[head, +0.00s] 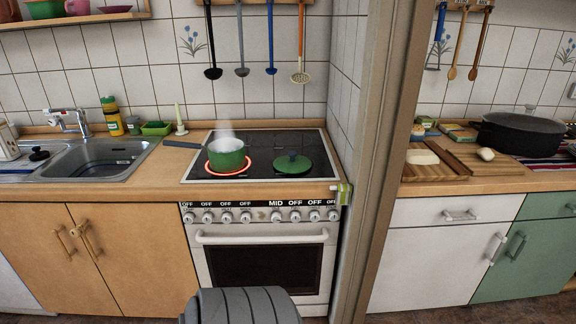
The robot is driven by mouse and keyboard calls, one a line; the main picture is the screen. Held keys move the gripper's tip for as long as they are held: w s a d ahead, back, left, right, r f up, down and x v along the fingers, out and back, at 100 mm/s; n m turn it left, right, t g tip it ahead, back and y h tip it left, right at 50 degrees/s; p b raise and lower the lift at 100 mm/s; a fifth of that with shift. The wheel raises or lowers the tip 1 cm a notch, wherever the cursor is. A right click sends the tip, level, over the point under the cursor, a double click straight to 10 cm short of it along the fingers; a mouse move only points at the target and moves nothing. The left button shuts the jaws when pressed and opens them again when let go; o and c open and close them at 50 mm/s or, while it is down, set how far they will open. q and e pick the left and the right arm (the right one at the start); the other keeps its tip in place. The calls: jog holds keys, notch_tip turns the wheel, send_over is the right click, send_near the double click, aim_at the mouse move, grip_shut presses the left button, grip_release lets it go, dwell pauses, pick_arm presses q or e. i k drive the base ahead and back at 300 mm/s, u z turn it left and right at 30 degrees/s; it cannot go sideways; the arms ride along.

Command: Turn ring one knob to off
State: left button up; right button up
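The stove (262,238) stands against the tiled wall, with a row of several round knobs along its front panel. One knob (276,216), right of the panel's middle, sits under a label reading MID. The labels I can read over the other knobs say OFF. No ring number is legible on the panel. On the black cooktop (262,145), a ring (211,170) glows red under a steaming green pot (226,153). Neither gripper is in view.
A green lid (292,163) lies on the cooktop's right side. The pot's dark handle (183,145) points left over the counter. A tall post (385,150) stands right of the stove. A green and white item (343,193) hangs near the knob row's right end.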

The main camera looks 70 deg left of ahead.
aim_at(276, 215)
jog(key=u, duration=0.6)
jog(key=i, duration=0.75)
jog(key=u, duration=0.8)
